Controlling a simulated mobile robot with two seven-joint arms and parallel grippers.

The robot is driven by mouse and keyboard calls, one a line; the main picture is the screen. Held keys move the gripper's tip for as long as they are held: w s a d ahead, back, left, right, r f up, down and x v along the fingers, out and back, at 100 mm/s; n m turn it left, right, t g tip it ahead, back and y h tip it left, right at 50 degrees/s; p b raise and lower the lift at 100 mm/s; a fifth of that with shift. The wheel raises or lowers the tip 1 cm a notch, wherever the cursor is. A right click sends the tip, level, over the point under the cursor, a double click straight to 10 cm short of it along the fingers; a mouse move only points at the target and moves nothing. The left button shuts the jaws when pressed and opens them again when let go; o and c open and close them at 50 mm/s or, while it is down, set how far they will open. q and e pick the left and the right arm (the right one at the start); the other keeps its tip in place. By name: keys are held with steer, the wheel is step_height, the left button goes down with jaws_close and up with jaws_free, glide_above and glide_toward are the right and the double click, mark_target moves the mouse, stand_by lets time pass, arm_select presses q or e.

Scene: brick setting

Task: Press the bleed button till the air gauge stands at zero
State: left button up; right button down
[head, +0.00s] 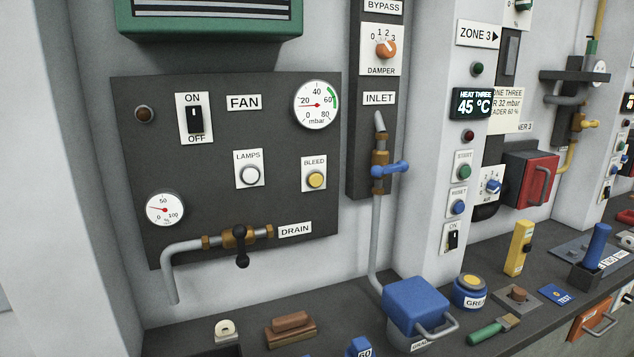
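The yellow bleed button (316,180) sits on a white plate under the word BLEED, at the right of the dark fan panel (215,130). Nothing touches it. No label names either as the air gauge. Neither of my grippers is in view.
Near the button are a white lamps button (250,175), a black on/off switch (195,119) and a drain valve (240,245). A blue-handled valve (389,169) juts out at the right. A blue-lidded bin (416,305) and several tools stand on the dark bench below.

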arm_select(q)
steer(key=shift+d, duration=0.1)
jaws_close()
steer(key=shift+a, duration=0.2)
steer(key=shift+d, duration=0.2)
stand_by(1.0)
